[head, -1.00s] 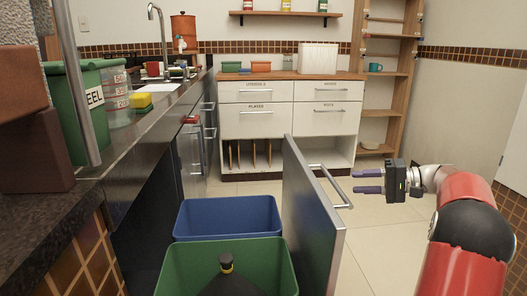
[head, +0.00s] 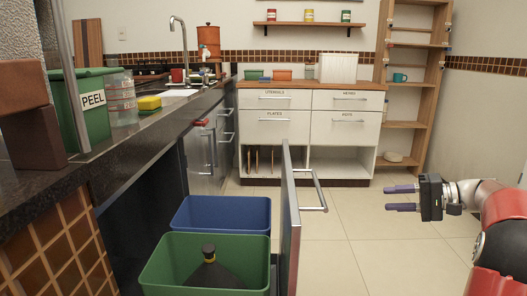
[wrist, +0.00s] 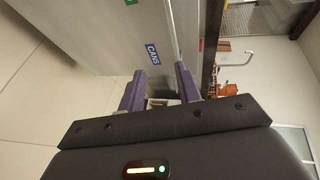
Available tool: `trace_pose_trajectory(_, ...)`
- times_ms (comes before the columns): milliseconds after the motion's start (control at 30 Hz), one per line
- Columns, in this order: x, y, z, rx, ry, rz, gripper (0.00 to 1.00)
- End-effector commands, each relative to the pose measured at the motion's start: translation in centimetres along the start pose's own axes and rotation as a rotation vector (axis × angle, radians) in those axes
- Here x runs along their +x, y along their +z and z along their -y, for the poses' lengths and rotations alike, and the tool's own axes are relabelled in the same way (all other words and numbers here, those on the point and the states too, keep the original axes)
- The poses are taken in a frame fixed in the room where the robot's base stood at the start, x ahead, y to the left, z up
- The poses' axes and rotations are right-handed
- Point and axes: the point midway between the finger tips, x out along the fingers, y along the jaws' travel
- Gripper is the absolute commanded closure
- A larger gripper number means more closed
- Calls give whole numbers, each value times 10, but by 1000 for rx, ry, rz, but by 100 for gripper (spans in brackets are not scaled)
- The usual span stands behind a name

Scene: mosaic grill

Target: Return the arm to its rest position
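My gripper (head: 402,198) is at the right of the head view, with its two purple fingers pointing left. The fingers are apart with nothing between them, so it is open and empty. It is to the right of the open bin door (head: 291,225) and its bar handle (head: 314,190), apart from both. In the wrist view my gripper (wrist: 160,88) shows both purple fingers spread, with the grey panel carrying a blue "CANS" label (wrist: 152,54) beyond them. My red arm comes in from the right edge.
The dark counter (head: 110,152) runs along the left. White drawers (head: 285,128) stand at the back. The tiled floor (head: 385,262) around my gripper is clear.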

Motion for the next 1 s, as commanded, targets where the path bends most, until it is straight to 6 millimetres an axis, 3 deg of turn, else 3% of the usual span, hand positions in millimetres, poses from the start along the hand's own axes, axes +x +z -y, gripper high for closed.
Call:
trace_pose_trajectory(267, 33, 33, 18, 20, 143, 32, 66)
trace_pose_trajectory(467, 64, 77, 31, 23, 306, 59, 66)
trace_pose_trajectory(567, 79, 111, 37, 10, 421, 70, 66)
trace_pose_trajectory(733, 96, 190, 39, -67, 673, 68, 66)
trace_pose_trajectory(1000, 81, 299, 14, -314, 1005, -5, 66)
